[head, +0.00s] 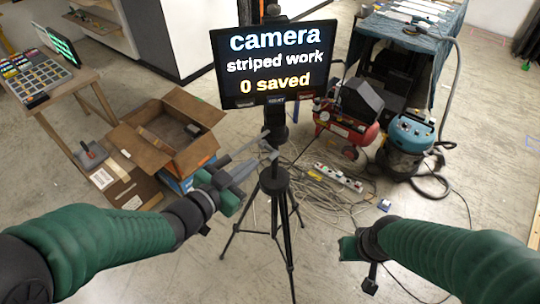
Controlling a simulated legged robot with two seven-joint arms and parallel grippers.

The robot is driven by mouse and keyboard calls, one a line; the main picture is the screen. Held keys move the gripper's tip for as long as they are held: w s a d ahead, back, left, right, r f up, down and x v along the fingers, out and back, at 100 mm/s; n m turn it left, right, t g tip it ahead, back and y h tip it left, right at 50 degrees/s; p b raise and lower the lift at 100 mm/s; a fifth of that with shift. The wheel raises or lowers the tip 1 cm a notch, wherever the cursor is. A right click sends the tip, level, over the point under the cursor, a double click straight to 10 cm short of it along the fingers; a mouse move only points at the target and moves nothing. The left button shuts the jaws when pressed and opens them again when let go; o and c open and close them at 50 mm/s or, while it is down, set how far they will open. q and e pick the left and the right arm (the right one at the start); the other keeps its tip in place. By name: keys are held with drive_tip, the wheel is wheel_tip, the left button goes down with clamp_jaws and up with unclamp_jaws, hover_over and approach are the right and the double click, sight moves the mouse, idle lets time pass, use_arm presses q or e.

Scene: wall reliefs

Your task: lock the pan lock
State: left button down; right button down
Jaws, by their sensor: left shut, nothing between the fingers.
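A black tripod (273,182) stands upright in the middle, its legs spread on the floor. Its head (275,118) carries a dark screen (272,62) reading "camera", "striped work", "0 saved". The pan lock is too small or too hidden by the gripper to make out. My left gripper (250,163) reaches in from the left, its grey fingers pointing at the tripod just below the head. It is shut with nothing held; whether it touches the tripod I cannot tell. My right gripper (358,262) is low at right, apart from the tripod, its fingers not clearly visible.
An open cardboard box (165,135) stands left of the tripod, near a wooden table (62,85). Cables and a power strip (338,177) lie behind it. A red compressor (347,128) and a blue vacuum (410,135) stand right. Floor between my arms is mostly clear.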

use_arm(q)
drive_tip(key=p, duration=0.3)
hover_over(268, 159)
drive_tip(key=s, duration=0.2)
wheel_tip(268, 159, down, 2)
drive_tip(key=f, duration=0.2)
drive_tip(key=w+f+p, duration=0.1)
drive_tip(key=shift+d+f, duration=0.25)
drive_tip(key=shift+d, duration=0.1)
drive_tip(key=shift+s+a+f+b, duration=0.1)
drive_tip(key=shift+a+f+b, duration=0.05)
drive_tip(key=shift+f+b, duration=0.15)
drive_tip(key=shift+a+f+b, duration=0.15)
drive_tip(key=shift+f, duration=0.25)
wheel_tip(268, 159, down, 7)
drive_tip(key=w+a+m+t+y+b, duration=0.1)
drive_tip(key=m+t+b, duration=0.2)
drive_tip(key=m+b, duration=0.9)
drive_tip(key=b, duration=2)
drive_tip(key=shift+a+f+m+t+y+b, duration=0.2)
drive_tip(key=shift+m+t+y+b, duration=0.1)
drive_tip(key=shift+m+t+b, duration=0.1)
